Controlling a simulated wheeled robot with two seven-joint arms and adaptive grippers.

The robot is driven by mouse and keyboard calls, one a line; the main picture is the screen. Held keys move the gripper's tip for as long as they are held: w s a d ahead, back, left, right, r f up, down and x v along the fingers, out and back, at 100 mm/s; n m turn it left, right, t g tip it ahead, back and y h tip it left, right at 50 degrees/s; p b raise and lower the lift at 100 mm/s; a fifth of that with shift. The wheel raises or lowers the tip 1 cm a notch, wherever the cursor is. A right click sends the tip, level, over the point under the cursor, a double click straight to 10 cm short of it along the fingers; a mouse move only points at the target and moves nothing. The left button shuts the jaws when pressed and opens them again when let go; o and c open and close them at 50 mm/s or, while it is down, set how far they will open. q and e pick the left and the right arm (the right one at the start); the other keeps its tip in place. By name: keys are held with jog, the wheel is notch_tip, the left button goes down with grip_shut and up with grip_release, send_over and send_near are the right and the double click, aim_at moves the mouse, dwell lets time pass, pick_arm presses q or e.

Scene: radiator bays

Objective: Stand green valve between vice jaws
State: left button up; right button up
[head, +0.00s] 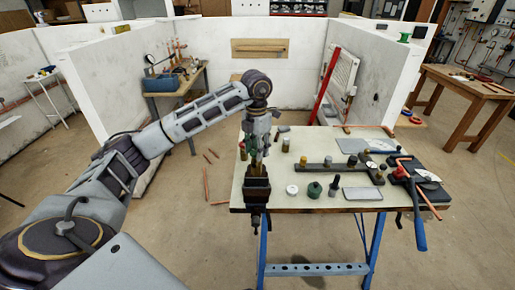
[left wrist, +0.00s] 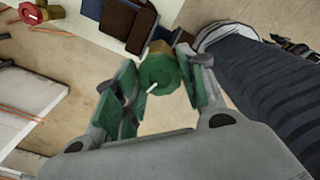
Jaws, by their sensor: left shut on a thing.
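My left gripper (head: 257,152) points down over the left end of the workbench. In the left wrist view its green-padded fingers (left wrist: 160,88) are shut on the green valve (left wrist: 158,72), a round green cap with a brass-coloured body beyond it. The dark vice (head: 257,186) stands at the bench's front left corner, right below the gripper. Dark brown blocks (left wrist: 118,18), which look like part of the vice, show just past the valve in the wrist view. The fingers hide much of the valve in the head view, so I cannot tell whether it touches the jaws. My right gripper is not in view.
The workbench (head: 262,140) holds a white round part (head: 292,189), a green part (head: 314,189), a dark upright fitting (head: 335,187), a grey tray (head: 362,193) and a dark bar with fittings (head: 340,167). Red and blue tools (head: 415,190) crowd the right end. A red-capped fitting (left wrist: 32,12) shows in the wrist view.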

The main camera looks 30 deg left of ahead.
aim_at(256, 169)
pick_arm(q)
jog(key=shift+s+a+r+m, duration=0.1)
jog(key=shift+s+m, duration=0.1)
jog(key=shift+m, duration=1.1)
jog(key=shift+f, duration=0.3)
jog(key=shift+f+b, duration=3.05)
jog(key=shift+f, duration=1.45)
jog(key=o, duration=1.2)
